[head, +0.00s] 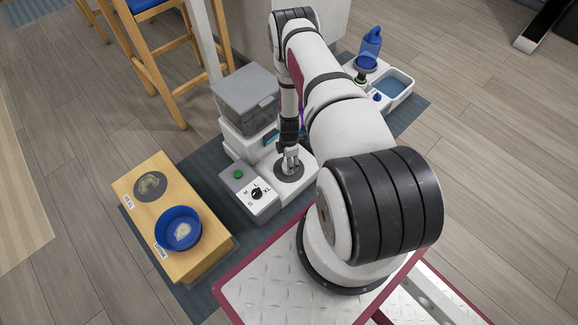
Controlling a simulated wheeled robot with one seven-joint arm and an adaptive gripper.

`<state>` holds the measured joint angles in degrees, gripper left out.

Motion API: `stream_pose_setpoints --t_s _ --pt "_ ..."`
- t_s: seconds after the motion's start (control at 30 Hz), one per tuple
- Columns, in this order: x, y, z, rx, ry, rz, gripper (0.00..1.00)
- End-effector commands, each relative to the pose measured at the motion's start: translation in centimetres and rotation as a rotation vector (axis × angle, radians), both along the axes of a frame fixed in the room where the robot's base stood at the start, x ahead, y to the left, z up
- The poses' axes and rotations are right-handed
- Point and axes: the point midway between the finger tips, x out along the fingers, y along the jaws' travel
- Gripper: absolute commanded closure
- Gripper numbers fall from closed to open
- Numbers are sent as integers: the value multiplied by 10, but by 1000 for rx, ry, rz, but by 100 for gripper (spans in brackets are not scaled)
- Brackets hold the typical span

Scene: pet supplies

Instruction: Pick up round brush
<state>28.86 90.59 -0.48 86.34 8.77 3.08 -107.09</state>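I cannot make out a round brush for certain in the head view. My gripper (290,162) points down over the round grey dish (279,178) at the front of the white and grey pet feeder. The fingers are small here, and I cannot tell whether they are open or shut. No held thing shows clearly between them. A small teal and purple item (270,139) shows partly behind my gripper, next to the feeder; its shape is mostly hidden by my arm.
A wooden stand (205,262) with a blue bowl (165,230) is at left. A white water tray (403,98) with a blue bottle (371,42) is at upper right. A wooden stool (148,75) stands behind. Open floor (490,190) lies at right.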

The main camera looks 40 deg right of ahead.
Motion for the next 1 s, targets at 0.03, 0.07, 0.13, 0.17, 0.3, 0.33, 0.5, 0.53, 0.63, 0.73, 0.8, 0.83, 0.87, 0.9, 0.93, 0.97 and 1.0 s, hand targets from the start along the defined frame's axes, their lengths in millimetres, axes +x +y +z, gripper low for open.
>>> stream_pose_setpoints --t_s 0.03,0.07,0.13,0.17,0.3,0.33,0.5,0.53,0.63,0.73,0.8,0.83,0.87,0.9,0.93,0.97,1.0 --pt "0 0 1 0 0 0 43" --pt "0 0 1 0 0 0 43" --pt "0 0 1 0 0 0 46" --pt "0 0 1 0 0 0 52" --pt "0 0 1 0 0 0 84" --pt "0 0 1 0 0 0 91" --pt "0 0 1 0 0 0 100" --pt "0 0 1 0 0 0 100" --pt "0 0 1 0 0 0 100" --pt "0 0 3 0 0 0 100" --pt "0 0 7 0 0 -1 100" --pt "0 0 9 0 0 -1 100" --pt "0 0 12 0 0 -1 100" --pt "0 0 16 0 0 0 100" --pt "0 0 20 0 0 0 100" --pt "0 0 24 0 0 0 100" --pt "1 0 30 0 -1 -1 100"
